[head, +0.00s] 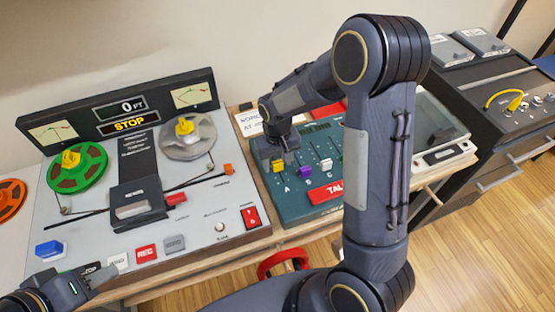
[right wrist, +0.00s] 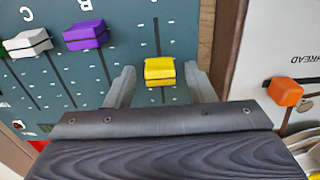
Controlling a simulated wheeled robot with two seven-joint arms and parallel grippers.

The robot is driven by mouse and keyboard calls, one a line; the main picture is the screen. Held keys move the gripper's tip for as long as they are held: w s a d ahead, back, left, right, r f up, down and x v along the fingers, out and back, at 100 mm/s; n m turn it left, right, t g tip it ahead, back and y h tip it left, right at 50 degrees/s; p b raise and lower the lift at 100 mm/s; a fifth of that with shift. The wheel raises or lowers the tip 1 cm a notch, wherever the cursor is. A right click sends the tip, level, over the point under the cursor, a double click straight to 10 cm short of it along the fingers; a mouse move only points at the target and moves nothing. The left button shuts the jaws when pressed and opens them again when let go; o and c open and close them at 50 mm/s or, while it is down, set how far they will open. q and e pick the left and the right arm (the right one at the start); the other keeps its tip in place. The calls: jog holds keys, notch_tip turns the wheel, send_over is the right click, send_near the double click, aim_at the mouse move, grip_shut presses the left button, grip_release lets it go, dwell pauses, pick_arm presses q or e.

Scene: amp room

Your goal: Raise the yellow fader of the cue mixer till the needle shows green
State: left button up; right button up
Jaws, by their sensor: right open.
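The teal cue mixer (head: 289,207) lies right of the tape machine in the head view, partly hidden by my right arm. Its yellow fader (head: 277,165) is the leftmost, above the letter A. In the right wrist view the yellow fader cap (right wrist: 160,71) sits between the two fingertips of my right gripper (right wrist: 161,84), which is open with one finger on each side; I cannot tell whether they touch it. The gripper (head: 283,157) also shows over the mixer in the head view. No needle on the mixer is visible. My left gripper (head: 98,281) is at the lower left, its opening unclear.
A purple fader (head: 305,171) and a white fader (head: 327,165) stand beside the yellow one. The tape machine (head: 90,220) has reels and two needle meters. An orange knob (right wrist: 285,91) shows at right in the wrist view. A red talk button (head: 327,192) is at the mixer's front.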

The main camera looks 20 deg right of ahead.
aim_at(277, 162)
grip_shut()
jog(key=shift+w, duration=0.2)
grip_release()
dwell(0.3)
notch_tip(277, 162, up, 8)
jog(key=shift+f, duration=0.1)
dwell(0.5)
dwell(0.3)
